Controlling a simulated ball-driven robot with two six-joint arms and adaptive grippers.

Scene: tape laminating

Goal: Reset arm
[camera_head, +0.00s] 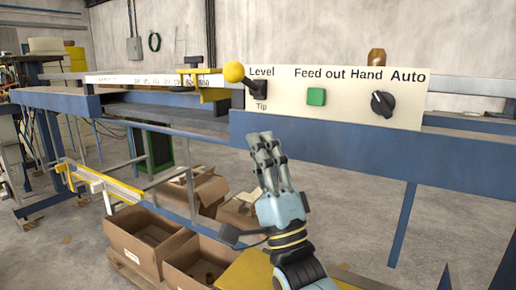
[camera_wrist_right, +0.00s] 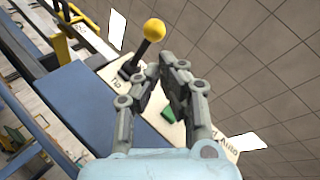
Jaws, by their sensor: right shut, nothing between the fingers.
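My right gripper (camera_head: 266,146) is shut and empty. It points up in front of the blue beam, below the control panel (camera_head: 345,110), and overlaps neither the button nor the knob in the head view. The panel carries a lever with a yellow ball (camera_head: 233,72) at its left end, a green button (camera_head: 316,97) and a black rotary knob (camera_head: 383,104). My left gripper is out of view.
The blue beam (camera_head: 330,150) runs below the panel. The floor right of my arm is mostly clear, apart from blue legs (camera_head: 403,222).

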